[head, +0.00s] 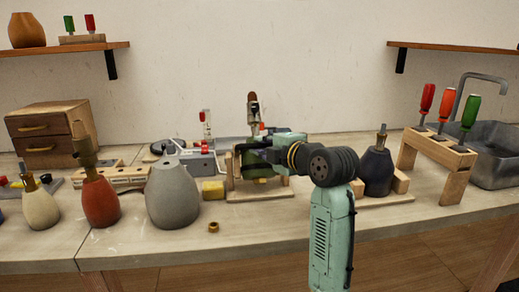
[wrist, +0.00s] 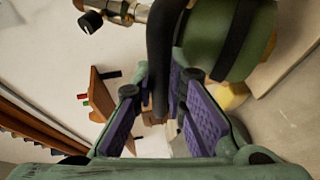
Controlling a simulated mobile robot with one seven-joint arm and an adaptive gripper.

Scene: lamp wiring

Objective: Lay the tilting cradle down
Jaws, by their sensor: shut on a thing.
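The tilting cradle (head: 229,170) stands on a wooden base (head: 260,196) in the middle of the bench, partly hidden behind my gripper. A green lamp body (head: 257,180) sits in it, with a brass fitting (head: 253,113) pointing up, so the cradle looks upright. In the wrist view the green body (wrist: 222,40) has a dark strap around it. A black bar (wrist: 161,55), apparently the cradle's handle, runs between the purple finger pads. My gripper (head: 253,156) reaches in from the right and is shut on this bar; it also shows in the wrist view (wrist: 163,95).
A dark lamp body (head: 377,172) and a screwdriver rack (head: 437,160) stand right. The bench front before the cradle is mostly clear.

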